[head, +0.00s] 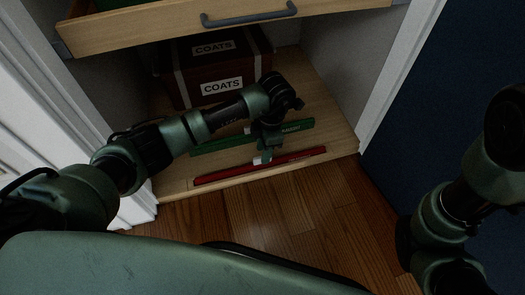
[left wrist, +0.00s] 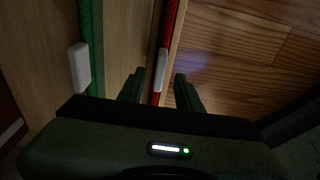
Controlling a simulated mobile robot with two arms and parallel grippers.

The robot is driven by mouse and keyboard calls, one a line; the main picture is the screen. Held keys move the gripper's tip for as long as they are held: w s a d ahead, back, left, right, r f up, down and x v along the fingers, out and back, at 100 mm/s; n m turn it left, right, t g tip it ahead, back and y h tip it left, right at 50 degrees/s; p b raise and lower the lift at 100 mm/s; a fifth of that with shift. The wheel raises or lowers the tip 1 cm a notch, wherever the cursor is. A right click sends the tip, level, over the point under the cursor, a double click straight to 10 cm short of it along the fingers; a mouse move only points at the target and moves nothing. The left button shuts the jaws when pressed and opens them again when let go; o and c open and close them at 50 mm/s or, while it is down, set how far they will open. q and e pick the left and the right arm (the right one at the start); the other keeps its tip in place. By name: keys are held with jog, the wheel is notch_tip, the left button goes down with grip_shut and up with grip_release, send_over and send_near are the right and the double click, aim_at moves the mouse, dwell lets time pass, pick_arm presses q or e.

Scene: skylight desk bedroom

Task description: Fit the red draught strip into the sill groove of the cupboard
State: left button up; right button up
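The red draught strip (head: 300,156) lies along the front edge of the cupboard floor (head: 335,118). It also shows in the left wrist view (left wrist: 170,22), with a white grip tab (left wrist: 161,68). My left gripper (head: 264,157) is over the strip's middle. In the left wrist view its two fingers (left wrist: 160,90) are apart, with the strip and tab lined up between them; I see no finger touching the tab. I cannot make out the sill groove or whether the strip sits in it. My right arm shows at the right, but its gripper is out of view.
A green strip (head: 212,146) with a white tab (left wrist: 79,68) lies behind the red one. A brown box marked COATS (head: 190,82) stands at the back. An open drawer (head: 150,32) hangs above. White frames flank the opening; the wooden floor (head: 290,215) in front is clear.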

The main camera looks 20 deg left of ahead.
pick_arm(q)
notch_tip(320, 180, up, 8)
jog(key=p, duration=0.4)
jog(key=shift+w+d+r+p, duration=0.2)
jog(key=shift+w+d+p, duration=0.1)
jog(key=shift+d+p, duration=0.1)
